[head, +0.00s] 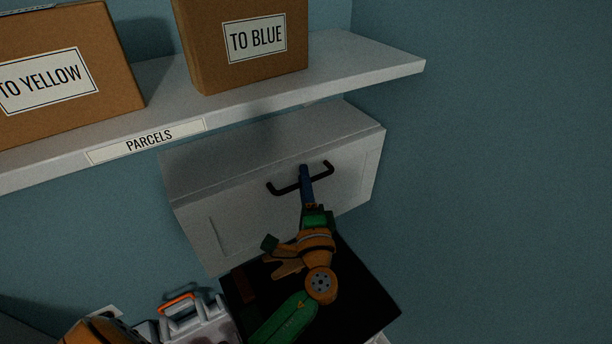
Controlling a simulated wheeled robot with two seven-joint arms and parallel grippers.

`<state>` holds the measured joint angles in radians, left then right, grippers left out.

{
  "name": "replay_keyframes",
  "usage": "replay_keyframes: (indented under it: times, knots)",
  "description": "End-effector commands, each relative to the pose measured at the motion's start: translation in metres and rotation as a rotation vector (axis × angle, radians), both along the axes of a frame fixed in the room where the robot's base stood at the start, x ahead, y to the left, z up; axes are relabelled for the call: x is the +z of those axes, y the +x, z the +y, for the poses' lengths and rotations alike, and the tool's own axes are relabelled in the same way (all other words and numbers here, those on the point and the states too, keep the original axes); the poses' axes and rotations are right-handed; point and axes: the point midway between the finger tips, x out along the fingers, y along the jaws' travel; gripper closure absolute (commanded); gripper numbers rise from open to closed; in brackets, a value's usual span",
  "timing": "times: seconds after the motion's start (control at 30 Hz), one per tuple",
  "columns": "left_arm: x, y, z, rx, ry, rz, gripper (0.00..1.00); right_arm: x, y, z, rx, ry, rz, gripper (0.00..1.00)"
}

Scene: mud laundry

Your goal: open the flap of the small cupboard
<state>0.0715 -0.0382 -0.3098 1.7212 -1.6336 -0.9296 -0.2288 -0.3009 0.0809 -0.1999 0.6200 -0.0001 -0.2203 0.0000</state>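The small cupboard (270,140) is a pale grey box on the wall below a shelf. Its front flap (245,225) looks shut, flush with the box. A dark bar handle (283,189) runs across the upper part of the flap. The green and orange arm comes up from below. My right gripper is not in view.
Above the cupboard, a shelf (375,68) marked PARCELS holds a TO YELLOW box (115,70) and a TO BLUE box (205,50). Below are a dark surface (365,295) and a grey-white container with an orange handle (205,322). Bare wall lies to the right.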

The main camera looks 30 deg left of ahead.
Motion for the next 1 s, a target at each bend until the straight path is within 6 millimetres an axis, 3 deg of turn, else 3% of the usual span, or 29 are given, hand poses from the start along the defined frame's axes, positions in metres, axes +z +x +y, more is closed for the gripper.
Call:
replay_keyframes:
  times: [0.17,0.27,1.0]
  knots:
    - [-0.0011,0.0002,0.0001,-0.001,-0.001,0.001,0.73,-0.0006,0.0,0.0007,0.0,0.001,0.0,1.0]
    - [-0.0012,0.0,0.0,-0.001,-0.001,0.001,1.0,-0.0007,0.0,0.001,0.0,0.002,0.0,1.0]
    - [-0.0015,-0.0001,-0.0002,-0.001,-0.001,0.002,1.0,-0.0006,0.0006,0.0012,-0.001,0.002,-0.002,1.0]
